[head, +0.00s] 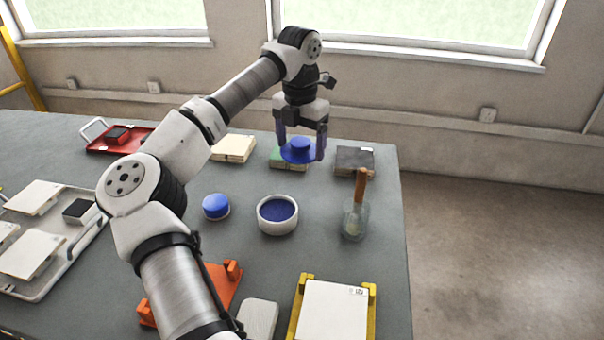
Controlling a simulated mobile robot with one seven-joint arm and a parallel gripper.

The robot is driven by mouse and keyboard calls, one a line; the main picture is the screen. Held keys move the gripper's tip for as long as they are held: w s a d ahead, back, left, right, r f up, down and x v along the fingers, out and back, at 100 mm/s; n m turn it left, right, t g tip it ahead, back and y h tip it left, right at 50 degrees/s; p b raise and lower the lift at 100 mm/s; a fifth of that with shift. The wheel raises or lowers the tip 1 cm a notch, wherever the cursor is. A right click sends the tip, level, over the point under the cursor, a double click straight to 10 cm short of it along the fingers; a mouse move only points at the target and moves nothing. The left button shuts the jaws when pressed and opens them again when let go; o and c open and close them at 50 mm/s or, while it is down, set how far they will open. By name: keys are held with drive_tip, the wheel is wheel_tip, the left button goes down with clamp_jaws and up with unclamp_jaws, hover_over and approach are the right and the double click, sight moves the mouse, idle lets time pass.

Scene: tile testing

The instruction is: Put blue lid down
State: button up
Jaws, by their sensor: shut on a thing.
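The blue lid (299,151) is a flat round disc with a raised knob on top. My gripper (302,149) is shut on it, with one finger at each side. The lid appears to be held level above the back part of the table, in front of a green-topped block (276,160). Its exact height over the table is hard to tell. A white round pot (277,226) with dark blue contents stands open nearer on the table. A smaller blue round thing (216,206) is to its left.
A grey block (354,160) and a glass with a wooden-handled tool (355,215) stand at the right. Cream tiles (234,148) and a red tray (128,137) lie at the back. A white tray (72,255) is at left, orange and yellow holders in front.

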sight(301, 141)
drive_tip(key=shift+f+p, duration=0.35)
drive_tip(key=shift+f, duration=4.35)
drive_tip(key=o, duration=0.9)
wheel_tip(301, 141, up, 12)
drive_tip(key=shift+r+b, duration=0.2)
drive_tip(key=shift+b, duration=0.35)
drive_tip(key=shift+f, duration=0.1)
